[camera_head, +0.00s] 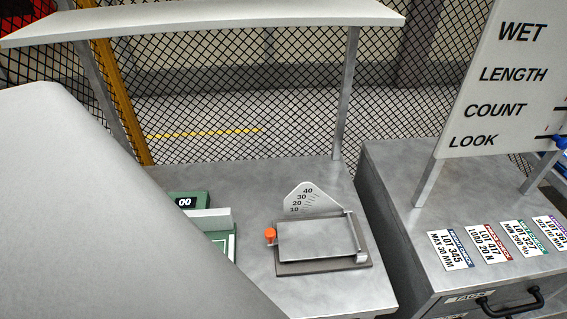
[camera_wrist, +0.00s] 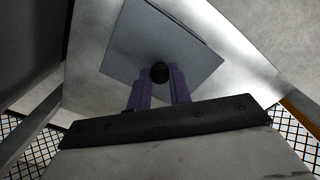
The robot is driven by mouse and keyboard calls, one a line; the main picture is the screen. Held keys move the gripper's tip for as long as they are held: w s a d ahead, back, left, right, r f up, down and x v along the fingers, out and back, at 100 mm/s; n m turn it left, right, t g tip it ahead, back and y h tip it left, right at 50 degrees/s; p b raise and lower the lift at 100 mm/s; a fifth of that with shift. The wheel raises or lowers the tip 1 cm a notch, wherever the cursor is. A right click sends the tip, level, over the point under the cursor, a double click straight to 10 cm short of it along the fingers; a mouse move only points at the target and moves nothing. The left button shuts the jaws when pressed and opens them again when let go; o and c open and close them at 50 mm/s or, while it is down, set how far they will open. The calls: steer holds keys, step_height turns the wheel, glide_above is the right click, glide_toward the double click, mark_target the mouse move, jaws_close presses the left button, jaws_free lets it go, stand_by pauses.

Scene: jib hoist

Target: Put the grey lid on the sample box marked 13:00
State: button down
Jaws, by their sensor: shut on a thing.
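The grey lid (camera_wrist: 195,62) is a flat square plate with a black knob (camera_wrist: 159,72), in the wrist view. My gripper (camera_wrist: 159,80) has purple fingers shut on that knob. My gripper is not visible in the head view. In the head view a green box (camera_head: 196,199) shows a black label of which only "00" can be read; my arm covers the rest. A second green part (camera_head: 231,243) and a pale upright strip (camera_head: 212,219) show nearer, also partly covered. I cannot tell which box is marked 13:00.
A scale plate device (camera_head: 318,240) with an orange knob and a dial stands right of the boxes on the metal bench (camera_head: 345,296). A shelf (camera_head: 210,20) overhangs the bench, held by a post (camera_head: 347,95). A drawer cabinet (camera_head: 395,165) with lot cards and a signboard (camera_head: 500,80) stands right.

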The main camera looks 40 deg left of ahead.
step_height(320, 180, down, 4)
steer(key=b, duration=0.3)
steer(key=shift+r, duration=0.2)
steer(key=shift+f+b, duration=0.55)
steer(key=shift+f, duration=0.25)
steer(key=shift+p, duration=0.3)
steer(key=shift+f, duration=0.3)
stand_by(0.9)
steer(key=c, duration=1.2)
jaws_free()
steer(key=shift+p, duration=0.3)
